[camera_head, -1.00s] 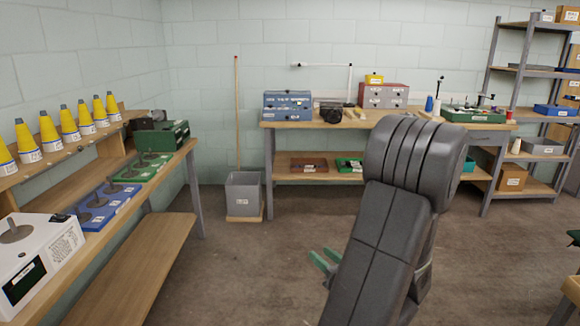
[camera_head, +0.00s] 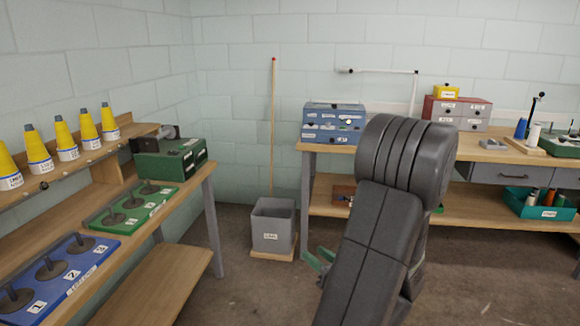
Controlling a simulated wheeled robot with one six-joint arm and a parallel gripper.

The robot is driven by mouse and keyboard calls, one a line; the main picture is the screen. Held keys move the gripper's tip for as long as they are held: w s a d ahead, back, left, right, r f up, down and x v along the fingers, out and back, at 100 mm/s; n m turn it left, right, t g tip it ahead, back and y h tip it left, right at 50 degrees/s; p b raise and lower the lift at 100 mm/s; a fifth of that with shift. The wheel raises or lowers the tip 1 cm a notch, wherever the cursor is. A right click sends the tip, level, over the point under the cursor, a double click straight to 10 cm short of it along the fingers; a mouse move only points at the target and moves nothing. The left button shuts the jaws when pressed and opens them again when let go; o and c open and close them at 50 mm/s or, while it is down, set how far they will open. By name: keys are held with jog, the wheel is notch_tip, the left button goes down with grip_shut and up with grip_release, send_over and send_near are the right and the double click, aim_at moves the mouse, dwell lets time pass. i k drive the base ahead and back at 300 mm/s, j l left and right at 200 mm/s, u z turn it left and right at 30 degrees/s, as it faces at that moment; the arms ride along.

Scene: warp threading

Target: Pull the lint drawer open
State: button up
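A grey drawer front (camera_head: 500,173) with a dark handle sits under the top of the back bench at the right. It looks shut, and I cannot read any label on it. A blue cabinet (camera_head: 333,124) with several small labelled fronts stands on the same bench; the labels are too small to read, so I cannot tell which front is the lint drawer. My gripper (camera_head: 319,261) shows as two green fingers low in the middle, apart and with nothing seen between them. It is in front of the bench, away from both, and partly hidden by my dark arm.
A grey bin (camera_head: 272,229) stands on a wooden base on the floor. The left bench (camera_head: 150,222) holds yellow cones and blue and green spindle trays. A teal bin of spools (camera_head: 539,205) is on the back bench's lower shelf. The floor in front is clear.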

aim_at(323, 139)
jog(key=i+j+z, duration=0.2)
jog(key=i, duration=0.35)
jog(key=i+j+z, duration=0.2)
jog(key=i, duration=0.3)
jog(key=i+j+z, duration=0.2)
jog(key=i, duration=0.35)
jog(key=i+j+z, duration=0.3)
jog(key=i+j, duration=0.15)
jog(key=i+j+z, duration=0.2)
jog(key=j, duration=0.2)
jog(key=i+j+z, duration=0.15)
jog(key=j, duration=0.2)
jog(key=i+j+z, duration=0.15)
jog(key=j, duration=0.2)
jog(key=i+j+z, duration=0.15)
jog(key=j, duration=0.25)
